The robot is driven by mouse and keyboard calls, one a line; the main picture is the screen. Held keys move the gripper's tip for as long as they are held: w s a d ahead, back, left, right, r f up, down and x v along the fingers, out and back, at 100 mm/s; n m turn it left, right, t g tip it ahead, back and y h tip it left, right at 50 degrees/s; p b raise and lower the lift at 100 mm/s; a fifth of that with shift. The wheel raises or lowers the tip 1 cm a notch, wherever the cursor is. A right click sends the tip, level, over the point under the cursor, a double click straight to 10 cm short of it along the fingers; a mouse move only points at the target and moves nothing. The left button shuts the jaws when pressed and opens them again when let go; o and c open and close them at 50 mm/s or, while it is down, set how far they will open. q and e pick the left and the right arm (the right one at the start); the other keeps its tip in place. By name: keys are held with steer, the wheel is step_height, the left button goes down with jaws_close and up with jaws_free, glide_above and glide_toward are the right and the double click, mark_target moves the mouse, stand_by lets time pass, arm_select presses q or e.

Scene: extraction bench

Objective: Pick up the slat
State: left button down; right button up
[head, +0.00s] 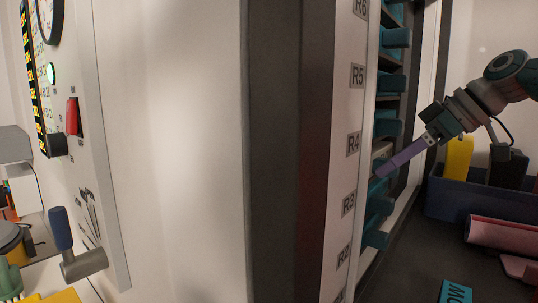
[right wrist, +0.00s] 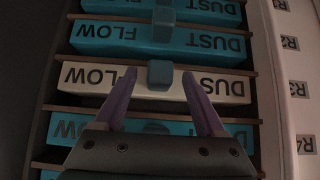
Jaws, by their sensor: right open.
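A pale, off-white slat (right wrist: 235,92) with dark upside-down lettering, seemingly "DUST FLOW", sits in the rack in the right wrist view. A small grey-blue knob (right wrist: 160,74) sticks out from its middle. My right gripper (right wrist: 159,80) is open, with one purple finger on each side of the knob; I cannot tell whether they touch it. In the head view my right gripper (head: 381,174) reaches in from the right to the rack front, near labels R3 and R4. A pale slat edge (head: 382,149) shows just above it. My left gripper is not in view.
Teal slats (right wrist: 150,37) fill slots on both sides of the pale one, with thin shelves between. The rack's pale label post (head: 352,110) stands left of the slots. A blue bin (head: 455,200) with tools stands at right.

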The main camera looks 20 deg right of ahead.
steer(key=shift+f, duration=0.1)
jaws_close()
stand_by(0.6)
